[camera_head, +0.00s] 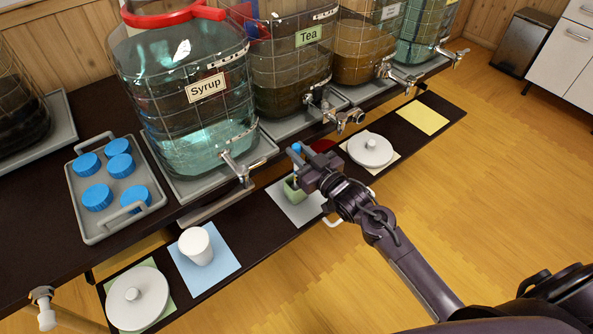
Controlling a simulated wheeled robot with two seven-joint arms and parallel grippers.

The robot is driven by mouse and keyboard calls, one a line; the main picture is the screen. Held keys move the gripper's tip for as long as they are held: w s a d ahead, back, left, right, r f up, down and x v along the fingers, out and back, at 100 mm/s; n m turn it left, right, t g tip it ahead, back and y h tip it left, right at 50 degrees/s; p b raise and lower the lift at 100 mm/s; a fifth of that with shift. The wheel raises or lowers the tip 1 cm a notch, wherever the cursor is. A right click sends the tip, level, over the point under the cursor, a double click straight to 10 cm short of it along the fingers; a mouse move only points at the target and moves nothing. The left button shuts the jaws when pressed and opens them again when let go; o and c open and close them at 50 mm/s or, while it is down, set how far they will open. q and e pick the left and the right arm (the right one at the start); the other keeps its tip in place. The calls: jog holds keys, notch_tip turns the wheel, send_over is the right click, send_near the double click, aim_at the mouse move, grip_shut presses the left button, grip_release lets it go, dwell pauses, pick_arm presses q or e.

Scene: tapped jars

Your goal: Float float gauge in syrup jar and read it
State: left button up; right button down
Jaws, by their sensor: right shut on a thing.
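The syrup jar (187,110) is a large clear jar labelled "Syrup", filled with pale bluish liquid, with a tap (240,170) at its front. Part of a red ring (172,16) shows at its top, cut by the frame edge. My right gripper (303,170) is at the lower shelf, right of the syrup tap, shut on a slim thing with a blue top (296,148), which looks like the float gauge. A small green cup (294,190) stands right below the jaws, partly hidden by them. I cannot tell whether the gauge's lower end is inside the cup. My left gripper is not in view.
The tea jar (290,75) and other tapped jars stand to the right. A grey tray (88,217) of blue caps (97,197) is at left. The lower shelf holds a white cup (196,245), white lids (137,298) (371,150) and a bare yellow mat (422,117).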

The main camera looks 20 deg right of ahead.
notch_tip(320, 180, up, 9)
jog(key=p, duration=0.8)
